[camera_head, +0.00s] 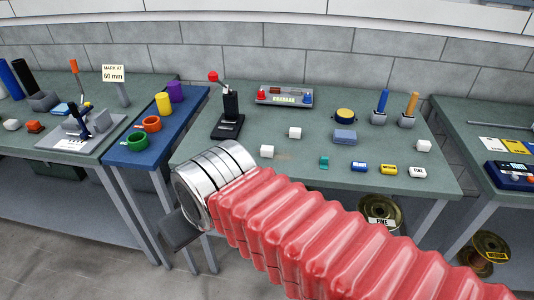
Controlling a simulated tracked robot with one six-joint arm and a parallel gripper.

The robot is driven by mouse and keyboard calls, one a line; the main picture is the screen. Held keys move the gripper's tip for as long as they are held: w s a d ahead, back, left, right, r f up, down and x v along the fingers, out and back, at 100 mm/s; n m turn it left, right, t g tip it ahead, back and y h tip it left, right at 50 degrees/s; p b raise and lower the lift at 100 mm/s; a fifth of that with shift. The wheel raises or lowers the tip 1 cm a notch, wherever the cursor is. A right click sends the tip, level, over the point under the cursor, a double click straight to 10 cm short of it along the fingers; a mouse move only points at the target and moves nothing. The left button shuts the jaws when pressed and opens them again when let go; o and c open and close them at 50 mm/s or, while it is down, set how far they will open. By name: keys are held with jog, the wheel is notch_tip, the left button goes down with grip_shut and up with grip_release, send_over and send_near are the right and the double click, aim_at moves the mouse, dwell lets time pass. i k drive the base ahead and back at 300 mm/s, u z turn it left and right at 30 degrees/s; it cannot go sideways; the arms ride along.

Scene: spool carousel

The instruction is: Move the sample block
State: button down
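Several small blocks lie on the middle green-topped table, and I cannot tell which is the sample block. White blocks (267,151) (295,133) (423,146) lie apart from one another. A small teal block (323,162) lies near the front edge. Labelled blue (359,167), yellow (388,171) and white (418,172) pieces lie in a row to its right. My arm, a red ribbed sleeve with a metal cuff, crosses the foreground. A dark grey part of my gripper (180,231) shows beyond the cuff, in front of the table edge. Its fingertips are not clearly visible.
A black lever press (228,112) with a red knob stands at the table's left. A shallow tray (284,96) lies at the back. Blue (382,103) and orange (410,107) rods stand in grey holders. A blue stand (186,125) carries coloured rings and cylinders. Spools (380,212) sit below.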

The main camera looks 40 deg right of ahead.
aim_at(266, 151)
jog(key=z, duration=0.6)
jog(key=i, duration=1)
jog(key=z, duration=0.05)
